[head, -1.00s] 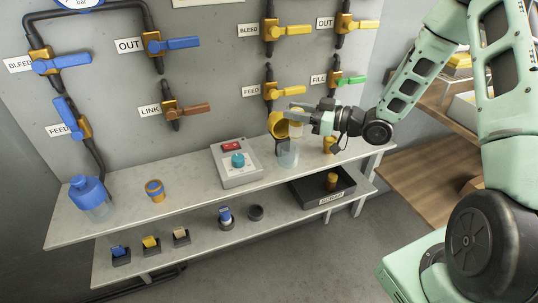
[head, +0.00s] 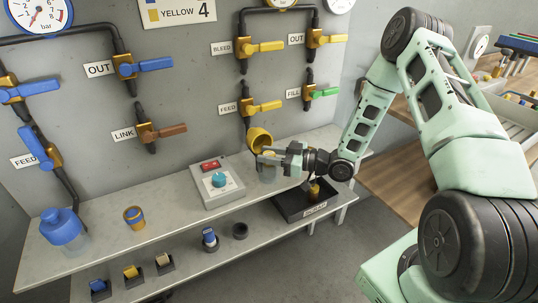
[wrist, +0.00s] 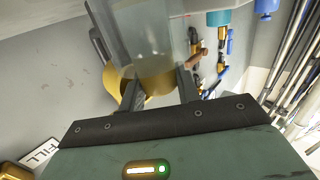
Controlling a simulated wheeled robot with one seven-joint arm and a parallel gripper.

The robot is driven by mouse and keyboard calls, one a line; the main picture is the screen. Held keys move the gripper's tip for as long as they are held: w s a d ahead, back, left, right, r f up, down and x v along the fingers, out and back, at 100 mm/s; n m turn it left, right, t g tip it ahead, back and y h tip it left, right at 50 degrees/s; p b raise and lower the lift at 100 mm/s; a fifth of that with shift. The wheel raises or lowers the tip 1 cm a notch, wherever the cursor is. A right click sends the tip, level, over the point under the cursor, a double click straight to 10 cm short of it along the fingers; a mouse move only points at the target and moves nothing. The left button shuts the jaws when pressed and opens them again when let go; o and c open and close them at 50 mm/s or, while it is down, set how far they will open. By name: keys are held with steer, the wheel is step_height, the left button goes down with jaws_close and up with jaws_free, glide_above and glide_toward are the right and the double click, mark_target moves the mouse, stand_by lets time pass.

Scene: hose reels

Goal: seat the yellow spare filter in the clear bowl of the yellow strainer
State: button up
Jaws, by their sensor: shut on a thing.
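A grey control box (head: 218,182) stands left of the bowl. A dark tray (head: 291,209) holding a yellow piece (head: 315,191) is on the lower shelf. Yellow valve handles (head: 262,107) are above.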

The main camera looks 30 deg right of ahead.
steer(key=shift+f, duration=0.1)
steer(key=shift+f, duration=0.15)
steer(key=o, duration=0.9)
steer(key=shift+o, duration=0.2)
steer(key=shift+r, duration=0.25)
steer(key=shift+s+d, duration=0.15)
steer(key=shift+d, duration=0.05)
steer(key=b+v, duration=0.1)
steer(key=v, duration=1)
steer(key=shift+s+d, duration=0.15)
steer(key=shift+s, duration=0.05)
steer(key=shift+w+r, duration=0.1)
steer(key=shift+r, duration=0.05)
